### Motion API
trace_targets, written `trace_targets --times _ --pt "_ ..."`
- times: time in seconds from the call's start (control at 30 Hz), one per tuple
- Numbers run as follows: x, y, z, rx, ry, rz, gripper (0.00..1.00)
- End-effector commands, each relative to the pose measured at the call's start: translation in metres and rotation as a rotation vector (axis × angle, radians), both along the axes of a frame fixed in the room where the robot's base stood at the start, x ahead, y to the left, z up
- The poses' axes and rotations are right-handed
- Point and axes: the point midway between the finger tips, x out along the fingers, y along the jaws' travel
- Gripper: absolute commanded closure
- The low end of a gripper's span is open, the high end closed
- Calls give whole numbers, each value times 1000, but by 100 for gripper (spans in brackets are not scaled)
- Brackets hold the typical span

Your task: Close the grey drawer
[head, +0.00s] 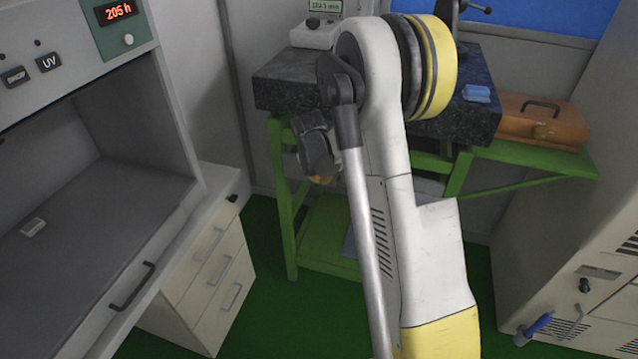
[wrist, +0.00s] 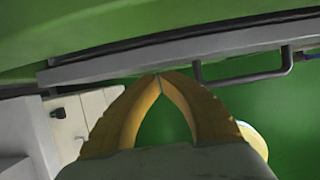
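In the wrist view the grey drawer (wrist: 120,70) shows as a long grey front edge under a green surface, with a dark bar handle (wrist: 240,79) on its right part. My gripper (wrist: 159,76) has yellow fingers whose tips meet, with nothing visible between them. The tips overlap the drawer's edge in the picture, left of the handle; whether they touch it I cannot tell. In the head view my gripper (head: 320,179) is small and partly hidden at the front of the green bench. My arm hides most of the drawer's place there.
The green bench (head: 287,215) carries a dark stone slab (head: 285,85) and an orange case (head: 540,122). A white cabinet (head: 215,270) with several drawers stands to the left, below a grey hood (head: 90,215). Green floor is open between them.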

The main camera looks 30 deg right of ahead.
Motion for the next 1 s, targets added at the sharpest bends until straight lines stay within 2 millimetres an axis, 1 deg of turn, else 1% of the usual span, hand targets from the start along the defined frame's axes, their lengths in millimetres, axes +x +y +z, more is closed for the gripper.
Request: trace_targets --times 0.27,0.37,0.5,0.57,0.87,1.0 --pt "1 -1 0 0 0 0 100" --pt "8 -9 1 0 -1 -2 100" --pt "22 -25 1 0 -1 -2 100" --pt "25 -29 1 0 0 -1 100" --pt "24 -28 0 0 0 0 100" --pt "20 -23 0 0 0 1 100"
